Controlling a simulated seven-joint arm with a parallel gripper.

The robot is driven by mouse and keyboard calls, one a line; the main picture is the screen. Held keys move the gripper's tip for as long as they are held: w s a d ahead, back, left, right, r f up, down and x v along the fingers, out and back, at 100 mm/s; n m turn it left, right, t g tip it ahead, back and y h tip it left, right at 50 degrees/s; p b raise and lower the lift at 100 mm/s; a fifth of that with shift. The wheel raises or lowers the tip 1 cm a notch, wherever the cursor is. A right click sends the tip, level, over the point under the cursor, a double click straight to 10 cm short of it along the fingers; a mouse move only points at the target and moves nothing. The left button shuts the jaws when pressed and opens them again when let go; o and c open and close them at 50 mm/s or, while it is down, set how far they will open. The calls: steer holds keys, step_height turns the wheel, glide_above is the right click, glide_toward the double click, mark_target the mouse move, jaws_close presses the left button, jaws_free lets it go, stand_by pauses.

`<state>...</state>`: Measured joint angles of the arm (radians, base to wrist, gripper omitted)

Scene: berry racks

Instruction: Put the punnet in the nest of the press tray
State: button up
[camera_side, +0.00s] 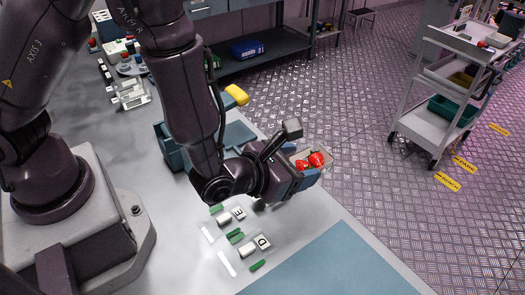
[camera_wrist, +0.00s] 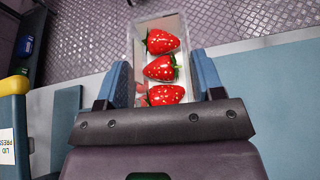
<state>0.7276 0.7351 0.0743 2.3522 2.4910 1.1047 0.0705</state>
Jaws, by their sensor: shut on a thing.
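My gripper (camera_side: 308,178) is shut on a clear punnet (camera_wrist: 174,21) holding red strawberries (camera_wrist: 162,68). Its two blue fingers (camera_wrist: 160,85) grip the punnet's sides in the wrist view. In the side view the punnet (camera_side: 328,155) is out past the table's far edge, over the floor as seen. A blue press (camera_side: 172,152) with a yellow handle (camera_side: 237,94) stands behind my forearm. Part of it, with a yellow bar (camera_wrist: 13,85) and a "PRESS LID" label (camera_wrist: 6,147), shows at the wrist view's left edge. My arm hides much of the press, and I cannot make out the nest.
A teal mat (camera_side: 330,265) lies on the table at the front right. A clear rack (camera_side: 130,95) stands at the back left. A trolley (camera_side: 430,125) stands on the floor.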

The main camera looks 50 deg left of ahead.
steer(key=w+a+r+n+y, duration=0.2)
steer(key=a+r, duration=0.6)
steer(key=r, duration=0.1)
steer(key=w+a+r+n+y, duration=0.1)
steer(key=w+a+r+y, duration=0.1)
steer(key=a+r, duration=0.6)
steer(key=shift+w+a+r+n+g, duration=0.3)
steer(key=shift+r+n, duration=0.1)
steer(key=shift+r, duration=0.25)
